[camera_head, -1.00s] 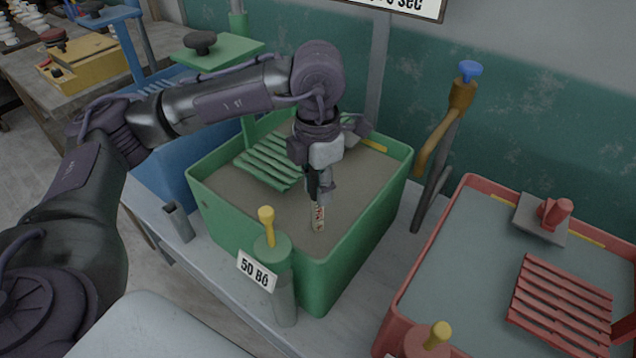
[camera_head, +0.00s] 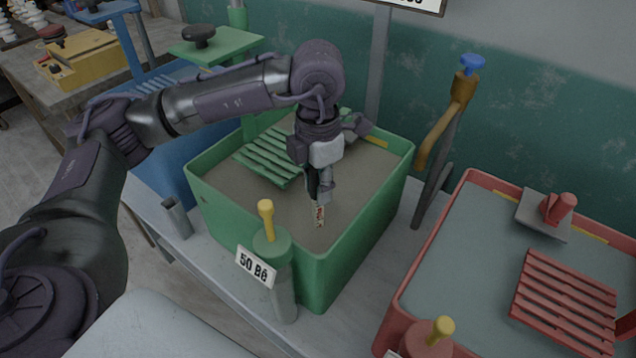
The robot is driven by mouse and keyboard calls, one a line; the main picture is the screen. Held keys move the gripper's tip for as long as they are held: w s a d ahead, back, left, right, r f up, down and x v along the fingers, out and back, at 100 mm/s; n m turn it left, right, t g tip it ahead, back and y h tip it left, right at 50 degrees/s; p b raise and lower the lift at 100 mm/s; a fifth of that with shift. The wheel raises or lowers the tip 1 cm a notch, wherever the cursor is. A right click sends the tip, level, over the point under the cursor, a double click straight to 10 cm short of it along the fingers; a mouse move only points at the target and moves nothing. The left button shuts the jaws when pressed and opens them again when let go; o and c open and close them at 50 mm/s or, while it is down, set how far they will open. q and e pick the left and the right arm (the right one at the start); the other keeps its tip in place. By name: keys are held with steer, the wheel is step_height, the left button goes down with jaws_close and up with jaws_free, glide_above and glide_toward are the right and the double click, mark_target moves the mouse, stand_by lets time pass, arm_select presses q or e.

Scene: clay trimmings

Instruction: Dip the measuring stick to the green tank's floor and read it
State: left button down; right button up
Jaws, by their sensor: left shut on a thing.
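The green tank (camera_head: 348,258) stands on the grey bench in the middle of the view, holding a grey-brown murky fill (camera_head: 235,205). My left gripper (camera_head: 320,192) is over the tank, pointing down and shut on the measuring stick (camera_head: 319,214). The stick is pale with red and dark marks and stands about upright. Its lower end meets the fill's surface; whether it goes below, and where the floor lies, is hidden. The stick's upper part is hidden by the gripper. My right gripper is not in view.
A green slatted rack (camera_head: 268,158) lies at the tank's back left. A cylinder with a yellow handle and "50 Bé" tag (camera_head: 256,266) stands at the tank's front. A red tank (camera_head: 440,262) is at right, a blue tank (camera_head: 165,165) at left, a brown tap (camera_head: 447,120) behind.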

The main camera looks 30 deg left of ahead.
arm_select(q)
steer(key=shift+f+b, duration=0.75)
steer(key=shift+f, duration=0.15)
stand_by(0.5)
steer(key=shift+r, duration=0.3)
step_height(320, 180, up, 28)
steer(key=p, duration=2)
steer(key=shift+r, duration=0.25)
steer(key=shift+f, duration=0.1)
